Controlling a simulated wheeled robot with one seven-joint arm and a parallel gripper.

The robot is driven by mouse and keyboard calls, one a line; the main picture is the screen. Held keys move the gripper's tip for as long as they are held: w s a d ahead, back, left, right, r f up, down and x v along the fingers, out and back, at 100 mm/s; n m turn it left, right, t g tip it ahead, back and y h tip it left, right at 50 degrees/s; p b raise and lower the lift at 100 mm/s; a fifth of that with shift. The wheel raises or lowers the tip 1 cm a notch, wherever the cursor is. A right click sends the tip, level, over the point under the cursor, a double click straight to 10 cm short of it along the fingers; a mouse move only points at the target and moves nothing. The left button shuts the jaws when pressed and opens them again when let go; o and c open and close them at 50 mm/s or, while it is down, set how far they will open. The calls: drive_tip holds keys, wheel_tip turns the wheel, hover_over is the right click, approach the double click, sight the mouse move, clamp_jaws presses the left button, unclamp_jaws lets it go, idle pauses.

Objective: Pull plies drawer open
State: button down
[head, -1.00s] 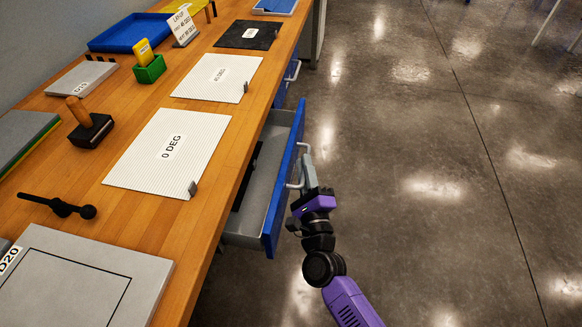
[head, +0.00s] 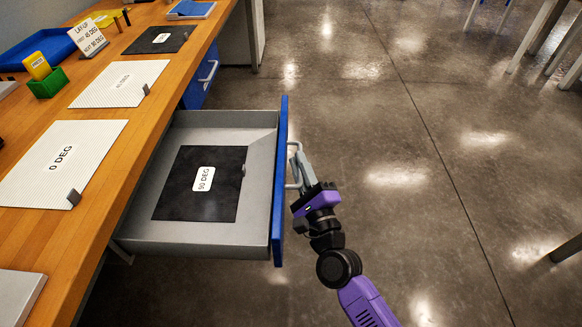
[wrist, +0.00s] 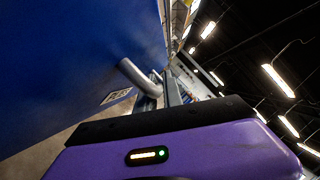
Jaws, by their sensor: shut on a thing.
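The drawer (head: 190,237) under the workbench stands well open, with a grey tray and a blue front (head: 281,190). A black ply sheet (head: 180,202) lies flat in it, with a white label reading 90 DEG or similar. My gripper (head: 294,168) is at the outer side of the blue front, shut on the drawer's handle (head: 291,180). In the wrist view the grey handle (wrist: 138,76) runs from the blue front (wrist: 70,60) to the fingers, which are partly hidden by my purple gripper body.
The wooden bench top (head: 100,215) carries a 0 DEG sheet (head: 62,160), another white sheet (head: 120,84), a green box (head: 48,83) and a blue tray (head: 45,45). Another blue drawer (head: 202,80) is shut farther back.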

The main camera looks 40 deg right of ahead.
drive_tip(key=shift+s+d, duration=0.15)
drive_tip(key=c, duration=1.8)
unclamp_jaws()
drive_tip(key=shift+o, duration=0.2)
drive_tip(key=b+v, duration=0.1)
drive_tip(key=v, duration=0.6)
drive_tip(key=shift+s, duration=0.35)
drive_tip(key=shift+f, duration=0.15)
